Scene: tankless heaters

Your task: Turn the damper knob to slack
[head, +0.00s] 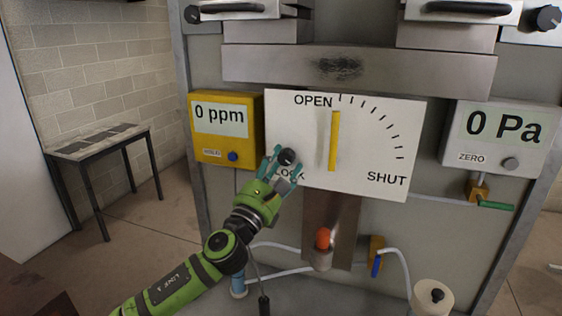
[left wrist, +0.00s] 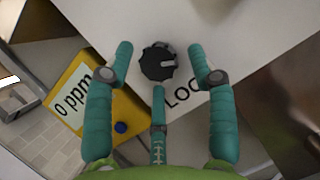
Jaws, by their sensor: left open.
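A white damper plate (head: 385,145) is marked OPEN at the top and SHUT at the lower right, with an arc of ticks. A yellow pointer (head: 334,140) stands nearly upright on it, near OPEN. A small black knob (head: 287,156) sits at the plate's lower left, above a partly hidden label reading "LOC". In the left wrist view the knob (left wrist: 158,62) shows a pale mark on its right side. My left gripper (head: 288,166) is open, its teal fingers spread around the knob with visible gaps. Contact is not visible. My right gripper is not in view.
A yellow "0 ppm" box (head: 226,153) with a blue button is close left of the plate. A "0 Pa" box (head: 500,130) is at right. Below are an orange-red knob (head: 323,238), hoses and a blue-handled valve (head: 376,262). A small table (head: 100,145) stands left.

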